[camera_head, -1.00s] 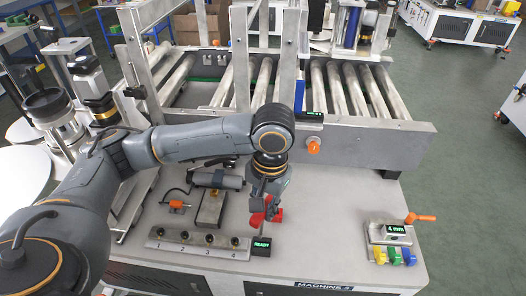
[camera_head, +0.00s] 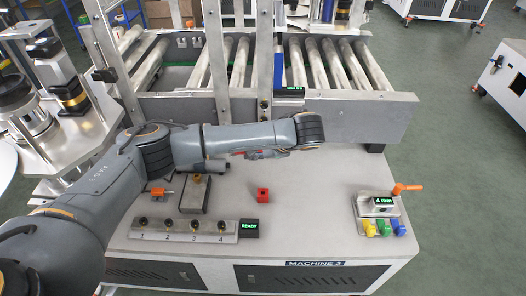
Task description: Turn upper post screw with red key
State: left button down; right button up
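My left arm reaches in from the left across the bench. Its gripper (camera_head: 262,153) is seen side-on below the roller frame, partly behind my wrist. Some red shows at it; I cannot tell whether this is the red key or part of the gripper, or how far the fingers are apart. My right gripper is not in view.
A rail with several numbered knobs (camera_head: 187,229) and a READY display (camera_head: 249,228) lies at the front. A block with a brass top (camera_head: 195,195) stands behind it. A button box (camera_head: 381,216) with an orange lever stands at the right.

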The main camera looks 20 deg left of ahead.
pick_arm(q)
jog(key=shift+w+f+m+t, duration=0.25)
jog(key=shift+f+m+t, duration=0.2)
jog(key=shift+m+t, duration=0.05)
jog(key=w+f+m+t+h+b, duration=0.1)
jog(key=m+t, duration=0.2)
jog(key=t, duration=0.1)
jog(key=w+d+f+m+t+h+b, duration=0.1)
jog(key=w+m+t+b, duration=0.1)
jog(key=m+t, duration=0.1)
jog(key=w+f+m+t+h+b, duration=0.1)
jog(key=m+t, duration=0.2)
jog(key=t, duration=0.3)
jog(key=shift+w+d+f+h, duration=0.1)
jog(key=shift+w+d+h, duration=0.1)
jog(key=shift+d+h, duration=0.1)
jog(key=shift+s+a, duration=0.1)
jog(key=shift+s, duration=0.05)
jog(key=shift+b+x, duration=1.3)
jog(key=shift+x, duration=1.45)
jog(key=shift+m, duration=0.3)
